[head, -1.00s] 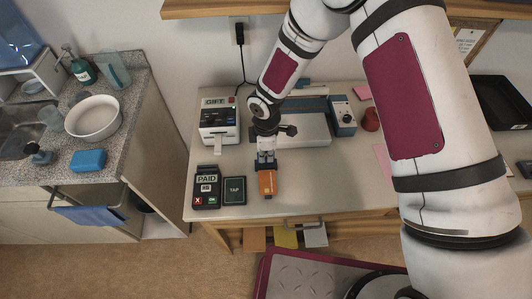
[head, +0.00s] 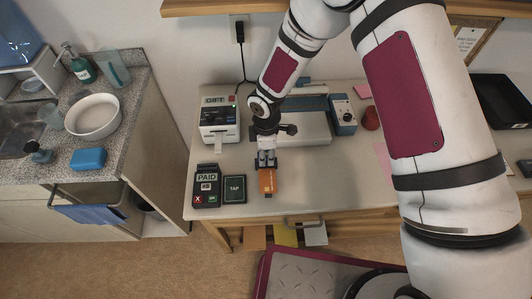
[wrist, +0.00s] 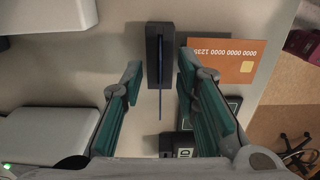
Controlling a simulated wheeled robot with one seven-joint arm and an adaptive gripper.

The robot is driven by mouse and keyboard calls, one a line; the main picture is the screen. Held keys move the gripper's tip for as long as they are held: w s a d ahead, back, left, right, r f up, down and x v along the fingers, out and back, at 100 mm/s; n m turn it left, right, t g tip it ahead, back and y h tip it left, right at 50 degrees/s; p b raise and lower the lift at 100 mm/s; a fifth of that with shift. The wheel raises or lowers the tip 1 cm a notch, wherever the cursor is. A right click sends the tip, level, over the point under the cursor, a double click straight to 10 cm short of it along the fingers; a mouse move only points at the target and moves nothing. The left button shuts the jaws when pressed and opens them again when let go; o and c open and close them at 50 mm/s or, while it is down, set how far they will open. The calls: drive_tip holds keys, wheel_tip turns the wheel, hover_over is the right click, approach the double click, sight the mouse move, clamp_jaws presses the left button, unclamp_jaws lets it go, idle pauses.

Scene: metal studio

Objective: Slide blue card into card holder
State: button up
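The dark card holder (wrist: 152,48) stands at the top middle of the wrist view, with a long narrow slot. The blue card (wrist: 160,105) shows edge-on as a thin blue line along the slot, and one end sticks out past the holder's near end. I cannot tell how deep it sits. My gripper (wrist: 162,80) is open, its fingers apart on either side of the blue card and not touching it. In the head view my gripper (head: 266,165) is just behind an orange card (head: 267,181); the holder and blue card are not clearly seen there.
The orange card with a number and chip (wrist: 222,62) is beside the holder. A PAID terminal (head: 207,186) and a TAP pad (head: 234,189) lie to the left. A printer (head: 219,119) stands behind. Bare table (head: 335,180) lies to the right.

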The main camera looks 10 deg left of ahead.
drive_tip(key=shift+r, duration=0.1)
wheel_tip(320, 180, up, 12)
idle(0.5)
drive_tip(key=shift+s, duration=0.1)
idle(0.4)
